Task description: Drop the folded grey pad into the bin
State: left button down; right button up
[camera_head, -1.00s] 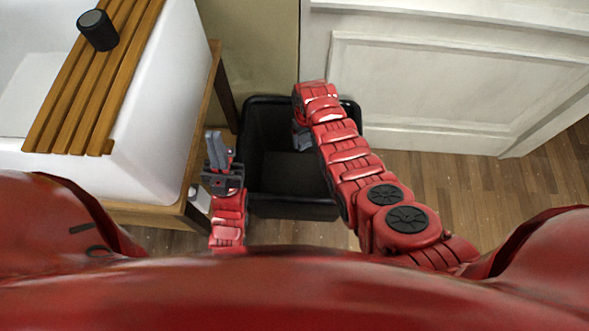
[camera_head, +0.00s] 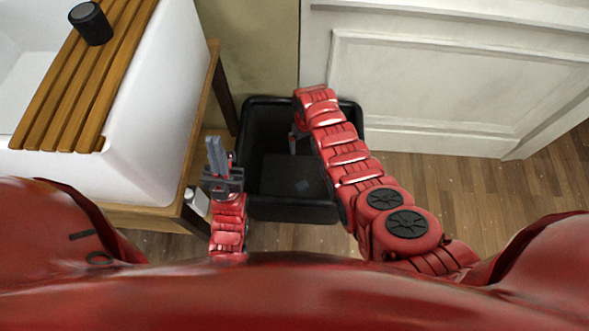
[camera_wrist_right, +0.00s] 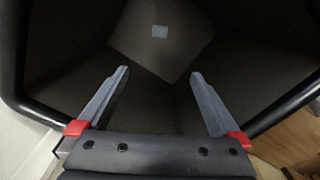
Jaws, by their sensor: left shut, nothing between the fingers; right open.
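A white sink (camera_head: 165,95) with a slatted wooden board (camera_head: 85,85) and a dark cup (camera_head: 90,24) stands at the left on a wooden stand. A white panelled wall (camera_head: 430,90) is behind the bin. Wooden floor (camera_head: 450,195) is clear at the right.

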notch_tip(320, 180, up, 17)
jog(key=p, duration=0.4)
jog(key=shift+r, duration=0.15)
dwell(0.3)
